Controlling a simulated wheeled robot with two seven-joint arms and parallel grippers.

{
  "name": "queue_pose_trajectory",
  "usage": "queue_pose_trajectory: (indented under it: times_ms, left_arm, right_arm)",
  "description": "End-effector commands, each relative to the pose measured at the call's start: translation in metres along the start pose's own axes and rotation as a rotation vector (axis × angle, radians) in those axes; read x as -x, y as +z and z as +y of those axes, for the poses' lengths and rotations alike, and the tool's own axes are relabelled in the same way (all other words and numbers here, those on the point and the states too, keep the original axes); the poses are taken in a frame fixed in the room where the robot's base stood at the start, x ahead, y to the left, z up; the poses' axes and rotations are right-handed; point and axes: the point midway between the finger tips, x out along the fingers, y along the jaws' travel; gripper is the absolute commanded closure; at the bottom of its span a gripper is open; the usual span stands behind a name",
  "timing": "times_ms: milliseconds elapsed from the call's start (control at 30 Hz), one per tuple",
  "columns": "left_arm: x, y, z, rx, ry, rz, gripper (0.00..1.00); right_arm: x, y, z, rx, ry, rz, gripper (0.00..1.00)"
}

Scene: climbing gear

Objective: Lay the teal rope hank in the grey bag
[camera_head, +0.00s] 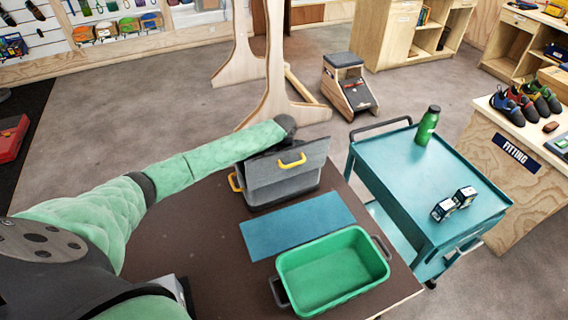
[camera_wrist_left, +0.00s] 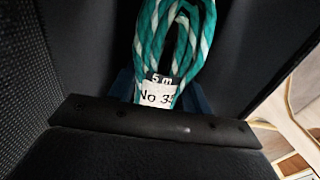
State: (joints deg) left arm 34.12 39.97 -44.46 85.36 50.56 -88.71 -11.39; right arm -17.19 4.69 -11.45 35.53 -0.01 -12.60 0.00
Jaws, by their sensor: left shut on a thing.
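The grey bag (camera_head: 283,188) stands on the brown table, with a yellow handle on its raised front panel. My left arm reaches over to its far side, and the gripper is hidden behind that panel in the head view. In the left wrist view, the teal and white rope hank (camera_wrist_left: 178,40), with a white label, lies at my left gripper (camera_wrist_left: 160,98), which is shut on it. Dark walls, seemingly the bag's inside, rise on both sides of the hank. Whether the hank touches the bag's floor cannot be told. My right gripper is not in view.
A blue mat (camera_head: 297,225) lies in front of the bag, and a green tray (camera_head: 332,270) with dark handles sits nearer; both look empty. A teal cart (camera_head: 400,168) at the right holds a green bottle (camera_head: 427,126) and two small boxed items (camera_head: 454,203).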

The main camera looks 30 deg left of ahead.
Motion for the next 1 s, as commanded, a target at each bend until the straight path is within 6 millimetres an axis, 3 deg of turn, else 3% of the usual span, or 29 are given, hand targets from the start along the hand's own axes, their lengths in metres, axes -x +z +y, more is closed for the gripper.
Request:
queue_pose_trajectory:
  times_ms: [500,1000]
  left_arm:
    - [-0.038,-0.001,0.0,0.0,0.001,0.001,0.82]
    - [-0.044,-0.001,0.0,0.0,0.0,0.001,0.82]
  right_arm:
    - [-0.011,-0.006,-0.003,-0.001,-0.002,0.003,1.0]
    - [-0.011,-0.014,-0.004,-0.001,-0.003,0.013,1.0]
